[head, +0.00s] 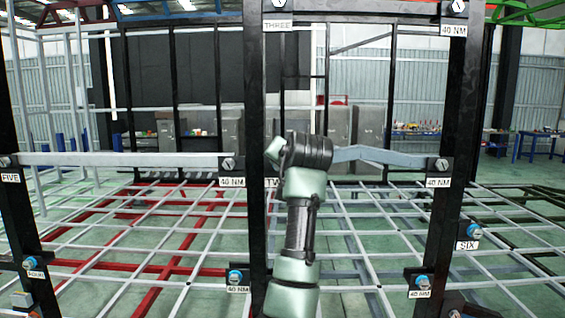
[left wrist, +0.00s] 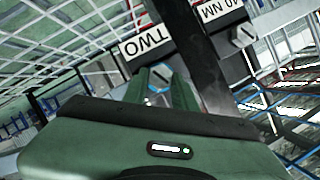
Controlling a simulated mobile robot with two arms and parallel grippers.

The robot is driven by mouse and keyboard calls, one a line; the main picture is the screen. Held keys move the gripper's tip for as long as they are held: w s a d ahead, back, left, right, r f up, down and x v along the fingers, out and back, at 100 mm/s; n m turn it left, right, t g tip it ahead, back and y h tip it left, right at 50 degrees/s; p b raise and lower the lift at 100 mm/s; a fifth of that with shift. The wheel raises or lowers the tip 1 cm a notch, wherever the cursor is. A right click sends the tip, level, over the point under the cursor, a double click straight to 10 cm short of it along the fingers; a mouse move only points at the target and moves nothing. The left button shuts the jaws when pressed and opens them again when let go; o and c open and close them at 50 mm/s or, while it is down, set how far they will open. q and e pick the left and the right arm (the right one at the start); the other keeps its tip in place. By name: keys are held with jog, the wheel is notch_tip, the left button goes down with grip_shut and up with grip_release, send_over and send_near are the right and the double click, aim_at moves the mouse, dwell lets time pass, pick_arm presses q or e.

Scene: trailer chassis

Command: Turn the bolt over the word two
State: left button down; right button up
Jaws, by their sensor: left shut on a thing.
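In the left wrist view, the bolt (left wrist: 158,77), with a blue and silver head, sits beside the white label TWO (left wrist: 147,43), which appears upside down there. The two green fingers of my left gripper (left wrist: 161,84) are shut on this bolt, one on each side of its head. In the head view, my arm stands in front of the dark central post and covers the bolt. Only the letters TW of the label (head: 271,183) show beside the arm, and the fingertips are hidden. My right gripper is in neither view.
Dark posts stand at left, centre (head: 257,90) and right (head: 447,120). Other bolts sit over the labels FIVE (head: 11,178), FOUR (head: 35,274), SIX (head: 468,246), THREE (head: 277,26) and several 40 NM labels (head: 232,183). Grey crossbars join the posts on both sides.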

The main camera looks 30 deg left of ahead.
pick_arm(q)
jog(key=n+h, duration=0.1)
jog(key=n+t+h, duration=0.1)
jog(key=n, duration=0.1)
jog(key=shift+s+a+r+p, duration=0.2)
jog(key=shift+r+p, duration=0.1)
jog(key=shift+r, duration=0.1)
jog(key=shift+n, duration=0.3)
jog(key=c, duration=1.1)
grip_release()
jog(key=shift+w+f, duration=0.1)
jog(key=b+v, duration=0.3)
jog(key=v, duration=0.4)
